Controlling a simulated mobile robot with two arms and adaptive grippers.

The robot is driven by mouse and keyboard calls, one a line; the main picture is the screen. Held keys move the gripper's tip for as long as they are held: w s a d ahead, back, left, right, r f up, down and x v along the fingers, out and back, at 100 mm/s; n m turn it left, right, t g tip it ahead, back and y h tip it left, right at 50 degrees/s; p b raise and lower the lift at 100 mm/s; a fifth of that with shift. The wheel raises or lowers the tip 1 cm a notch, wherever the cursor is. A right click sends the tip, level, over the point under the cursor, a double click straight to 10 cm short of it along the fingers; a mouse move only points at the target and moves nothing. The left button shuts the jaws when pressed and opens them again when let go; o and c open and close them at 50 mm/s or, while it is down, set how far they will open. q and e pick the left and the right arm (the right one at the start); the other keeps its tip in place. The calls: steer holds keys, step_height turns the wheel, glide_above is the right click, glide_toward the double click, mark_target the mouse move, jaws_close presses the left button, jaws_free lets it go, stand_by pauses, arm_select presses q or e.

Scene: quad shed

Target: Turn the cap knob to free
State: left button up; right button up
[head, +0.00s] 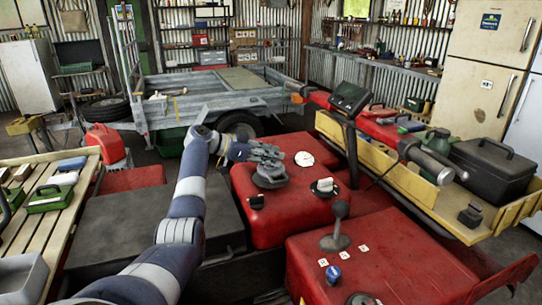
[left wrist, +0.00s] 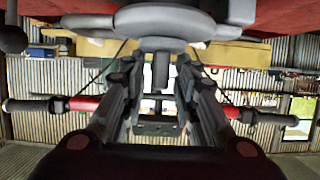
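A round grey cap (head: 269,177) sits on top of the red bodywork (head: 262,215) of the quad. In the left wrist view the cap (left wrist: 165,22) shows at the top, with a short grey knob (left wrist: 160,72) standing out from its middle. My left gripper (head: 268,153) is right at the cap, coming in from the left. In the left wrist view its two fingers (left wrist: 160,85) are apart on either side of the knob, with gaps visible on both sides. In the head view the fingers partly hide the knob. My right gripper is not in view.
A black lever (head: 337,228), a white-topped knob (head: 323,187) and a blue knob (head: 333,275) stand on the red bodywork nearby. A handlebar grip (head: 427,160) and a yellow rack with a dark box (head: 492,170) are to the right. A slatted bench (head: 50,220) is at left.

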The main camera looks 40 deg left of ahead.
arm_select(q)
jaws_close()
steer(key=shift+d+f, duration=0.1)
